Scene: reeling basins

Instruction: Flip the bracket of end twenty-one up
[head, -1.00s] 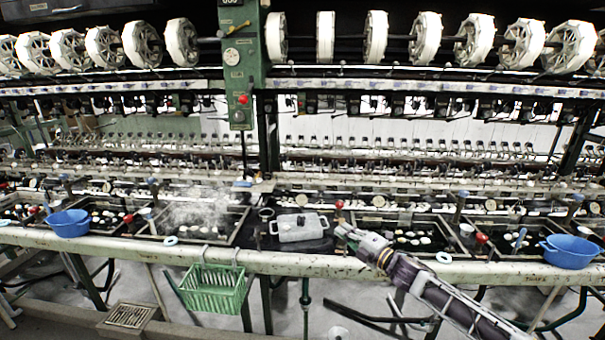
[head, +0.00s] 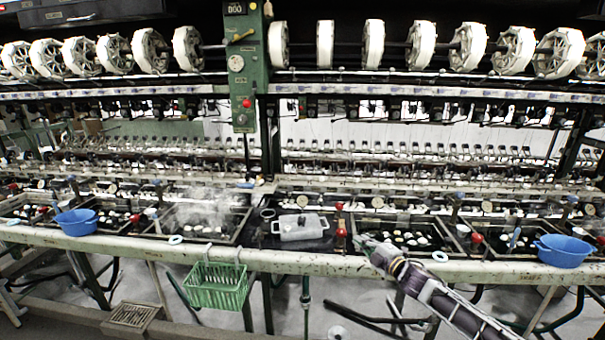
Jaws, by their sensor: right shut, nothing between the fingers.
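A long row of small brackets (head: 400,150) runs across the reeling machine behind the basins. They are too small here to tell which one belongs to end twenty-one or how it stands. My right gripper (head: 362,240) comes in from the lower right and is shut and empty. It is over the front rail, near the basin with white cocoons (head: 405,236), well in front of and below the brackets. My left gripper is not in view.
Blue bowls stand at left (head: 77,222) and right (head: 565,251). A green basket (head: 217,285) hangs from the rail. A lidded grey box (head: 300,228) sits between basins. Steam rises over the left-centre basin (head: 200,215). White reels (head: 375,45) line the top.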

